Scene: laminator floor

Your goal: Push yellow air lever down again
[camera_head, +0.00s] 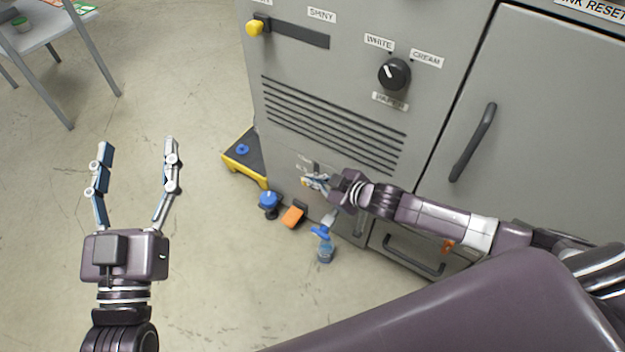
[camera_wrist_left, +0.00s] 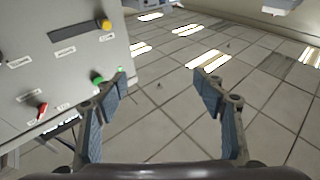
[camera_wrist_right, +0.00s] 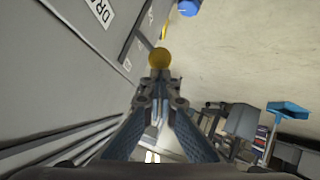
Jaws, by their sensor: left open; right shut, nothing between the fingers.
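A round yellow knob (camera_wrist_right: 160,58) on a short grey bar stands out from the grey machine's side in the right wrist view. It looks like the end of the air lever. My right gripper (camera_wrist_right: 159,78) is shut and empty, its fingertips right at the knob; I cannot tell whether they touch. In the head view my right gripper (camera_head: 314,182) is low at the machine's front, below the vent slots, and it largely hides the lever. My left gripper (camera_head: 140,148) is open and empty over bare floor, well left of the machine.
A yellow slider knob (camera_head: 254,27) and a black dial (camera_head: 394,74) sit higher on the panel. On the floor near the machine are a yellow-edged step (camera_head: 243,168), an orange object (camera_head: 293,214) and a blue spray bottle (camera_head: 324,245). A table (camera_head: 40,30) stands upper left.

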